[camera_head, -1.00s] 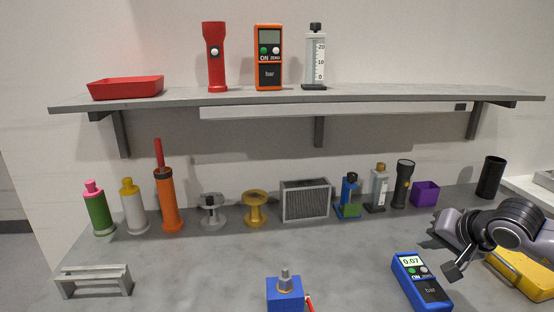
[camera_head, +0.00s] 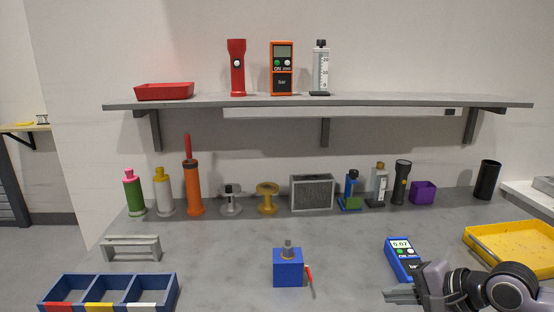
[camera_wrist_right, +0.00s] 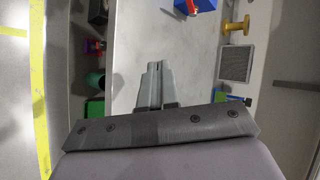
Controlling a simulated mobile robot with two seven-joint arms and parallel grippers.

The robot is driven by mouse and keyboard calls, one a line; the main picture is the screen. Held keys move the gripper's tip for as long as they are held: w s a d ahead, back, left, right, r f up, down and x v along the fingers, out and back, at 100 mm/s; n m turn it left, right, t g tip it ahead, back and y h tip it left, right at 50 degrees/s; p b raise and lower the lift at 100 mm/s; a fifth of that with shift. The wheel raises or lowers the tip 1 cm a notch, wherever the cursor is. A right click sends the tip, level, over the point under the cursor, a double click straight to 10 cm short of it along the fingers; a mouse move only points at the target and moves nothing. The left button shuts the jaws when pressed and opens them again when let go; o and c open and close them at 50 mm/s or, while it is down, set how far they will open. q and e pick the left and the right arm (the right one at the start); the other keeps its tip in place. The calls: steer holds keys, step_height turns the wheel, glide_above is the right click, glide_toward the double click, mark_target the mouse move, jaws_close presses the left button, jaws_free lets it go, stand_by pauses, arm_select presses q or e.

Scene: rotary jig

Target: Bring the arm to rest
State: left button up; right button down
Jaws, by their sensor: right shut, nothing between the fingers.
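My right gripper (camera_head: 392,296) is at the lower right of the head view, over the front of the grey table (camera_head: 220,262). Its fingers point left and are together with nothing between them. The right wrist view also shows the closed fingers (camera_wrist_right: 154,88) against the pale tabletop. The blue bar meter (camera_head: 403,258) lies on the table just behind my right arm, which partly hides its lower end. A blue block with a grey knob and red lever (camera_head: 288,268) stands to the left, apart from the gripper. My left gripper is not in view.
A yellow tray (camera_head: 512,262) lies at the right edge. A blue compartment box (camera_head: 60,290) and a grey stand (camera_head: 132,250) are at the left. Bottles, spools and torches line the back under a shelf (camera_head: 330,102). The table's middle is mostly clear.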

steer(key=s+a+m+t+y, duration=0.2)
steer(key=s+a+m+y, duration=0.45)
steer(key=a+m, duration=0.6)
steer(key=s+d+f+n+h, duration=0.3)
steer(key=s+f+n+h, duration=0.1)
steer(key=f+n, duration=0.3)
steer(key=s+d+f+n+h, duration=0.3)
steer(key=s+f+n, duration=0.3)
steer(key=f+n, duration=0.2)
steer(key=s+d+f+n+t+h, duration=0.1)
steer(key=s+d+f+n+h, duration=0.3)
steer(key=f+n, duration=0.4)
steer(key=s+n, duration=0.1)
steer(key=n, duration=0.2)
steer(key=shift+s+h, duration=0.3)
steer(key=shift+h, duration=0.05)
steer(key=shift+f, duration=0.15)
